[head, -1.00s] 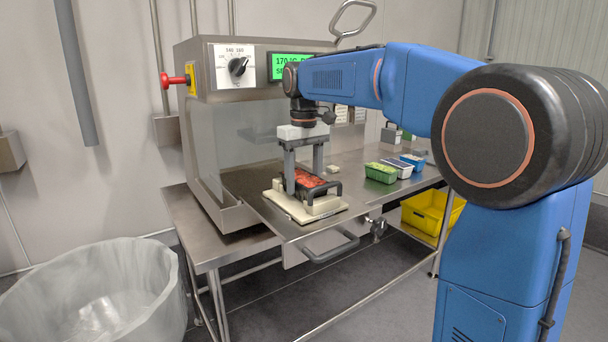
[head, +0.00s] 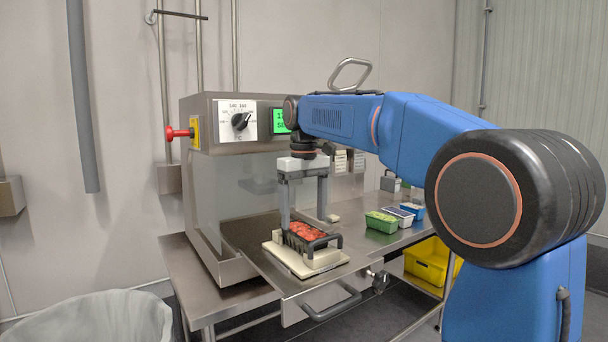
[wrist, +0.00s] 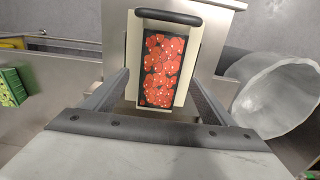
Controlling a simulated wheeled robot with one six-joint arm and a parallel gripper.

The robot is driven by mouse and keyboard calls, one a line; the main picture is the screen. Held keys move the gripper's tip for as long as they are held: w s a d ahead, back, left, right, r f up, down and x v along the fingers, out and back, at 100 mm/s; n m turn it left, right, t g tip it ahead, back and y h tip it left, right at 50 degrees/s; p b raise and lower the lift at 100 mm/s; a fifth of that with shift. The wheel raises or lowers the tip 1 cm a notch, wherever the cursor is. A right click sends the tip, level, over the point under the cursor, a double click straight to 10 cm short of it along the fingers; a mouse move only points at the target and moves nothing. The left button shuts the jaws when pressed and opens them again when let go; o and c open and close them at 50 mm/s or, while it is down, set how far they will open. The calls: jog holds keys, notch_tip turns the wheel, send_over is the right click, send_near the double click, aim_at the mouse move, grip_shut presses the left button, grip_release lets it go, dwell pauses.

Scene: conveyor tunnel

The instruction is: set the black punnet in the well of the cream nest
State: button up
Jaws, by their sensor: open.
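The black punnet (head: 309,238), filled with red pieces, sits in the cream nest (head: 289,261) on the steel drawer plate. The wrist view shows the punnet (wrist: 162,68) lengthwise between the nest's cream side walls (wrist: 131,58), looking level and lined up with them. My gripper (head: 304,222) is open, with its two grey fingers pointing down on either side of the punnet. In the wrist view the fingers of my gripper (wrist: 160,92) stand clear of the punnet's sides. The nest's floor is hidden under the punnet.
A green punnet (head: 382,221), a white one (head: 399,214) and a blue one (head: 412,210) stand on the bench to the right. A yellow crate (head: 431,262) is below. The steel machine housing (head: 233,170) stands close on the left. A lined bin (head: 90,318) is at lower left.

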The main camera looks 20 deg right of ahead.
aim_at(304, 230)
notch_tip(304, 230, up, 12)
jog(key=shift+r, duration=0.15)
dwell(2.2)
